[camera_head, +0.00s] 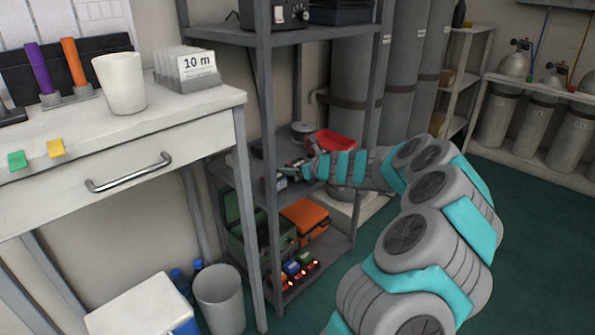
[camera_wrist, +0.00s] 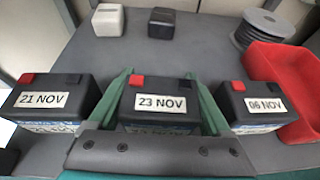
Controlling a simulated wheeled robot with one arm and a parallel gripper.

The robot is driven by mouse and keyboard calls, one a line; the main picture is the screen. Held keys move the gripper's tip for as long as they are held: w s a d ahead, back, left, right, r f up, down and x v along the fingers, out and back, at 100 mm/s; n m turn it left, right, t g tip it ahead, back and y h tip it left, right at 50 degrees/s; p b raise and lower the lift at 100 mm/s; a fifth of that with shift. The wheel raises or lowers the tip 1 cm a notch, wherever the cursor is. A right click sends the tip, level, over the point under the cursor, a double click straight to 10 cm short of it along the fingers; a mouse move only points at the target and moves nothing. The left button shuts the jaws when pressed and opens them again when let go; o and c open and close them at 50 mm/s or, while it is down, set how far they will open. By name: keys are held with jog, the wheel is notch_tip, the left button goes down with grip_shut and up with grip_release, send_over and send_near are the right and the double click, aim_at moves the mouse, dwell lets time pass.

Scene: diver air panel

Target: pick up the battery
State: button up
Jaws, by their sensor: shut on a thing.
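In the wrist view a black battery (camera_wrist: 160,103) labelled "23 NOV", with a red terminal cap, stands between the two green fingers of my gripper (camera_wrist: 162,100). The fingers are shut on its sides. It appears to rest on the grey shelf, though I cannot tell whether it touches. A second battery (camera_wrist: 45,98) labelled "21 NOV" stands to the left and a third (camera_wrist: 255,103) labelled "06 NOV" to the right. In the head view my gripper (camera_head: 294,172) reaches into the metal shelf unit, and the held battery is small and mostly hidden there.
A red tray (camera_wrist: 285,85) sits right of the batteries, with a cable spool (camera_wrist: 262,30) behind it. A white block (camera_wrist: 109,20) and a black block (camera_wrist: 162,23) stand at the back.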

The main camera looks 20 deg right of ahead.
grip_shut()
dwell(0.3)
